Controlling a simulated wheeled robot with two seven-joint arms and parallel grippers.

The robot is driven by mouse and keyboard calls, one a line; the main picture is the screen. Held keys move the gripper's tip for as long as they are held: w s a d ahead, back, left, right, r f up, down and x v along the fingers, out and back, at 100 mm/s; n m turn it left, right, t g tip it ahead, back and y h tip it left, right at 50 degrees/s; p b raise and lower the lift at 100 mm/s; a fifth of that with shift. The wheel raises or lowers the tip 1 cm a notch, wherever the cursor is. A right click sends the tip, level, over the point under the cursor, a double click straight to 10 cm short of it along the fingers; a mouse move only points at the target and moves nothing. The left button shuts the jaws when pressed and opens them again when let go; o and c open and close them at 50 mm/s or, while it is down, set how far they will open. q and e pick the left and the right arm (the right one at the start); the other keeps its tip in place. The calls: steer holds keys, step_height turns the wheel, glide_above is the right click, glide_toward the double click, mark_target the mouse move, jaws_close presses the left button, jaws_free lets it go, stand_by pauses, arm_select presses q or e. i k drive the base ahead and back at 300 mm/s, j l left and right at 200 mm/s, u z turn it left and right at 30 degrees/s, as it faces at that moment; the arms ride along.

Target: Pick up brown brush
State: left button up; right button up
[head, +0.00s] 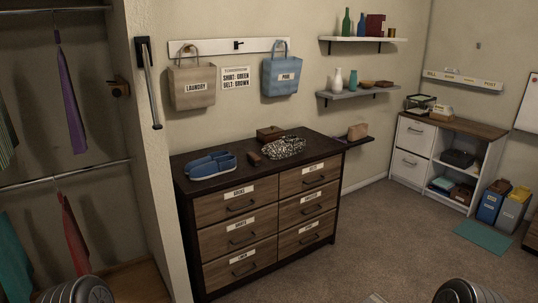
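A small dark brown block (254,159), which looks like the brown brush, lies on the dark top of the dresser (230,150). It sits between the blue shoes (210,166) on its left and a black-and-white patterned cloth bundle (283,148) on its right. Its bristles cannot be made out at this size. A brown box-like item (270,132) lies behind it towards the wall. Neither of my grippers is in view. Only rounded dark grey parts of my arms show at the bottom left and bottom right edges, well apart from the dresser.
The dresser has several labelled drawers, all shut. Above it hang a beige laundry bag (193,84) and a blue bag (282,76). A wall corner (158,180) and closet rails stand at left. Carpet (385,240) is clear to the right, before a white cabinet (412,150).

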mark_target(254, 159)
steer(key=i, duration=0.8)
steer(key=u, duration=0.15)
steer(key=i+l+u, duration=0.1)
steer(key=i+l, duration=0.7)
steer(key=i+l+u, duration=0.15)
steer(key=i+l, duration=0.7)
steer(key=i+l+u, duration=0.1)
steer(key=i+l, duration=0.75)
